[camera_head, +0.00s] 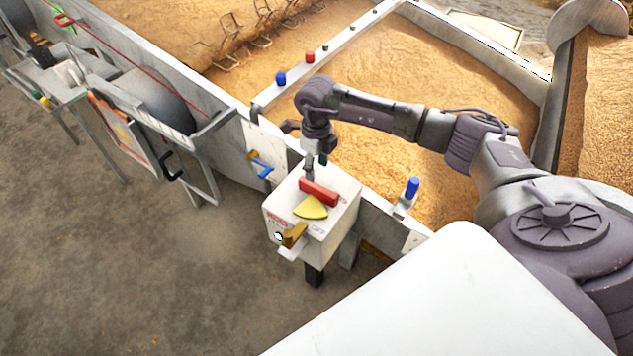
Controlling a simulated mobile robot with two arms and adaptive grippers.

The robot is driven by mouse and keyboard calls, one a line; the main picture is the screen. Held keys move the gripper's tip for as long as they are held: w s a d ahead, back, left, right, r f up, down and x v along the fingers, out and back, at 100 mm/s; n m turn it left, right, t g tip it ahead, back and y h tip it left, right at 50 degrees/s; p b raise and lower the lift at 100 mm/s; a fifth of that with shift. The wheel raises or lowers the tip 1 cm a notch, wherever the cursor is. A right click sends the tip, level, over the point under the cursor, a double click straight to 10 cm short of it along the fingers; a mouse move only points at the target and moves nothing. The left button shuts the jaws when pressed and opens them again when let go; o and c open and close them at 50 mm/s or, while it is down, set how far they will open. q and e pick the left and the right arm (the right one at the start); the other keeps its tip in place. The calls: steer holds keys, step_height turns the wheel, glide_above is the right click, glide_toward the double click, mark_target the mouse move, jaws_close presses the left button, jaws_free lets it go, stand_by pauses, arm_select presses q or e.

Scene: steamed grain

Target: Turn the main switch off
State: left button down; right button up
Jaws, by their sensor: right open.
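A pale switch box (340,222) stands at the trough's near wall. On its top are a red bar-shaped handle (318,192) and a yellow wedge-shaped plate (311,208). A yellow lever (294,235) sticks out at its front, with lettering beside it. I cannot tell for sure which part is the main switch. My right gripper (314,167) points down just behind the red handle, close to the box's back edge. It is open, and its fingertips are partly hidden; I cannot tell whether they touch the handle. My left gripper is not in view.
A grain-filled trough (258,103) lies behind the box. Along its walls are a blue knob (281,78), a red knob (309,57), a blue post (412,187) and a blue-yellow lever (261,166). A framed panel (125,130) hangs at left. The ground in front is clear.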

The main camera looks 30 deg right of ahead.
mark_target(316, 186)
step_height(316, 186, down, 8)
steer(key=b, duration=0.4)
steer(key=shift+r, duration=0.25)
jaws_close()
